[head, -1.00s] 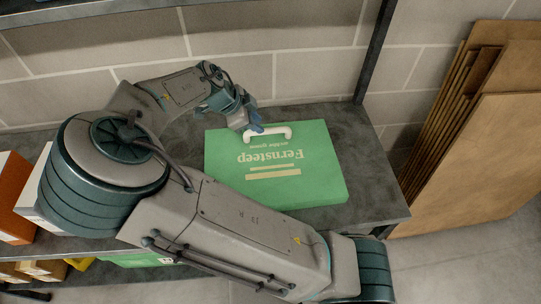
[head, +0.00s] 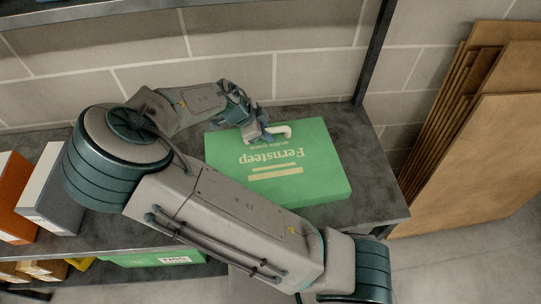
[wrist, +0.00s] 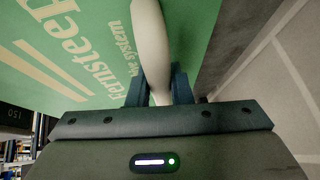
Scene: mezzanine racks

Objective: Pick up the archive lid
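The archive lid (head: 325,165) is flat and green, with pale "Fernsteep" lettering and a white handle (head: 284,131) near its wall-side edge. It is at the right end of the grey shelf in the head view. My gripper (head: 262,137) is at the handle's left part. In the wrist view the lid (wrist: 95,25) fills the upper left, and the white handle (wrist: 150,40) runs between the two fingers of my gripper (wrist: 158,88), which are closed in on both its sides. My arm hides the lid's near left corner.
A block wall (head: 230,45) stands close behind the shelf (head: 375,195), and a dark rack post (head: 374,55) rises at its back right. Brown boards (head: 490,140) lean to the right. White and orange boxes (head: 50,195) stand at the left. Another green item (head: 150,258) is on the lower shelf.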

